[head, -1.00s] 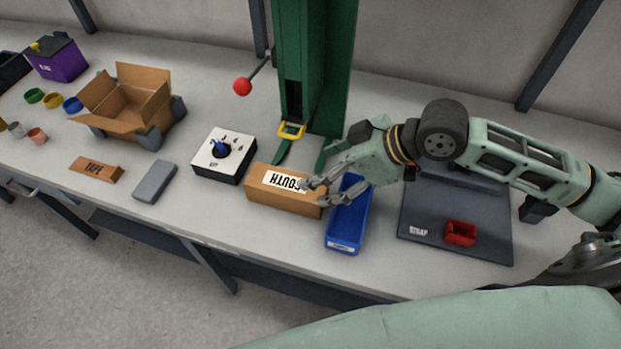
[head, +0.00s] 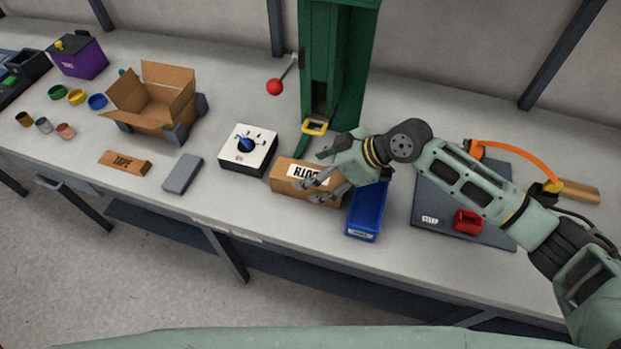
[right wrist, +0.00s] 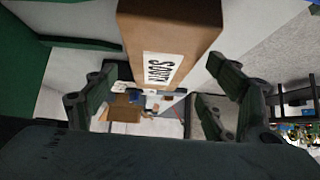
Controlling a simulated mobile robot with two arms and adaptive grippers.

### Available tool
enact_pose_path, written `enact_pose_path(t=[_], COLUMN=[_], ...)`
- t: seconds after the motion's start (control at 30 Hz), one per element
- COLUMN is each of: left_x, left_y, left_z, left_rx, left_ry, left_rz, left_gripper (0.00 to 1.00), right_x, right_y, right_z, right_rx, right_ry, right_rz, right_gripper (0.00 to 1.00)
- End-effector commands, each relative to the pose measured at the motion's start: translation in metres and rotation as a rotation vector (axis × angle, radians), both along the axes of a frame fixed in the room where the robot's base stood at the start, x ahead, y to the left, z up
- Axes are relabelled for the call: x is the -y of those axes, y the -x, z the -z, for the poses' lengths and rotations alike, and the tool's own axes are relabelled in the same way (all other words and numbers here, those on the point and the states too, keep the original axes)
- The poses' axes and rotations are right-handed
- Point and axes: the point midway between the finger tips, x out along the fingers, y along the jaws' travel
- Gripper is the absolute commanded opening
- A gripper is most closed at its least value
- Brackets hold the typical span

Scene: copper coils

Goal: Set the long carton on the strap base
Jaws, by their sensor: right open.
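The long carton (head: 286,187) is brown with a white label reading SOUTH. It lies on the bench between the dial box and the blue bin. My right gripper (head: 314,188) is open over the carton's right part. In the right wrist view the carton (right wrist: 170,28) shows beyond and between the spread fingers (right wrist: 155,88); whether they touch it I cannot tell. The strap base (head: 430,195) is a dark flat plate to the right, partly hidden by my right arm. My left gripper is not in view.
A blue bin (head: 366,212) stands against the carton's right end. The dial box (head: 246,160) and green press (head: 335,70) are close by. An open box (head: 150,105) stands left.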

Motion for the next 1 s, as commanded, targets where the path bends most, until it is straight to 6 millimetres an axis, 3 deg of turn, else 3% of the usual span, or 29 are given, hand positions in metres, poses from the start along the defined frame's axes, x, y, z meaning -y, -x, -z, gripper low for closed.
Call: enact_pose_path(t=[0.2, 0.47, 1.0], left_x=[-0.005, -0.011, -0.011], left_y=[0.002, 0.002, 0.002], left_z=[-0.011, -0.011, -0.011], left_rx=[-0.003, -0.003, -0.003], left_ry=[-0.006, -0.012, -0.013], left_rz=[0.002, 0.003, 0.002], left_gripper=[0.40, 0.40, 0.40], right_x=[-0.017, -0.019, -0.018], right_y=[-0.007, -0.007, -0.007], right_z=[0.019, 0.023, 0.023], right_rx=[-0.001, 0.000, 0.000], right_ry=[0.000, 0.000, 0.000], right_rz=[0.000, 0.000, 0.000], right_gripper=[0.77, 0.77, 0.31])
